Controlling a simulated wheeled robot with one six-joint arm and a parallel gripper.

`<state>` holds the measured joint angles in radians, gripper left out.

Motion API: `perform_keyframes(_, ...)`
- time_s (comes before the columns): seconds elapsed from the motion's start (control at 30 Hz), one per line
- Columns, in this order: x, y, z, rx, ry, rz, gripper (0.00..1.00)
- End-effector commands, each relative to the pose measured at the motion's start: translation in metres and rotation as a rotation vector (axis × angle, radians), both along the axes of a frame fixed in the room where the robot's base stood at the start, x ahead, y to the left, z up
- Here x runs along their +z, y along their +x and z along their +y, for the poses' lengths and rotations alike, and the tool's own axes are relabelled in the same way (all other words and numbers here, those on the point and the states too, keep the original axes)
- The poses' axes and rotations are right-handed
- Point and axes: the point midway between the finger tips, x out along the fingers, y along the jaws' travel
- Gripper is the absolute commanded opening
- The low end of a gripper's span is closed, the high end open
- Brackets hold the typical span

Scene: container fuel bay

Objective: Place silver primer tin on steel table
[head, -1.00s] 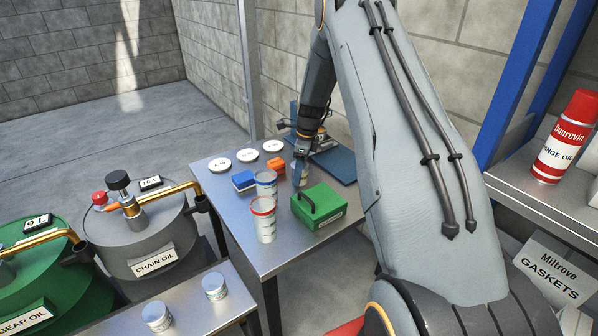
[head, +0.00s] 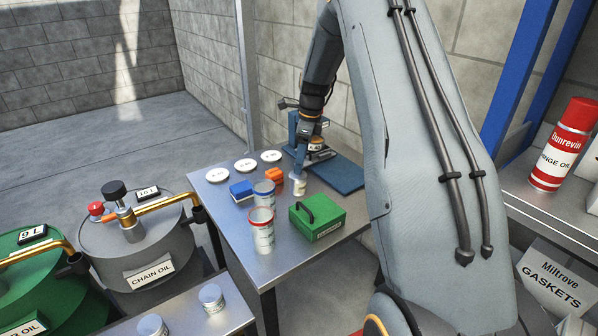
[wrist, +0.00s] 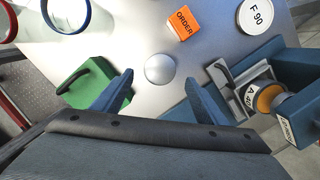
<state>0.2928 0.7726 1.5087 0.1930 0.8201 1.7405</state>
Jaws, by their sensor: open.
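A small silver tin (head: 299,186) stands upright on the steel table (head: 222,222), left of the blue mat and behind the green box. Its label is too small to read. In the wrist view, its round silver lid (wrist: 160,69) shows between and just beyond my two blue fingertips, with a gap on each side. My gripper (head: 300,171) is open and empty, just above and behind the tin in the head view. It also shows open in the wrist view (wrist: 159,80).
A green box (head: 317,215), a red-rimmed cup (head: 261,232), a blue-rimmed cup (head: 264,194), an orange block (head: 274,175) and a blue block (head: 241,191) stand close by. A device (wrist: 240,90) sits on the blue mat (head: 338,176). Two tins (head: 211,298) stand on the front bench.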

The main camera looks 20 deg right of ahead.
Motion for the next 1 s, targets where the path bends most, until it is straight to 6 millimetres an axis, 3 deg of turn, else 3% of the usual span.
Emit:
perform_keyframes(0.23,0.023,-0.004,-0.002,0.011,-0.002,-0.001,0.67)
perform_keyframes(0.37,0.037,-0.024,0.006,0.130,-0.020,-0.007,0.67)
perform_keyframes(0.47,0.054,-0.058,0.017,0.333,-0.050,-0.018,0.67)
perform_keyframes(0.7,0.086,-0.176,0.053,0.973,-0.123,-0.040,0.67)
perform_keyframes(0.9,0.092,-0.280,0.080,1.497,-0.159,-0.050,0.67)
perform_keyframes(1.0,0.089,-0.322,0.089,1.703,-0.166,-0.052,0.67)
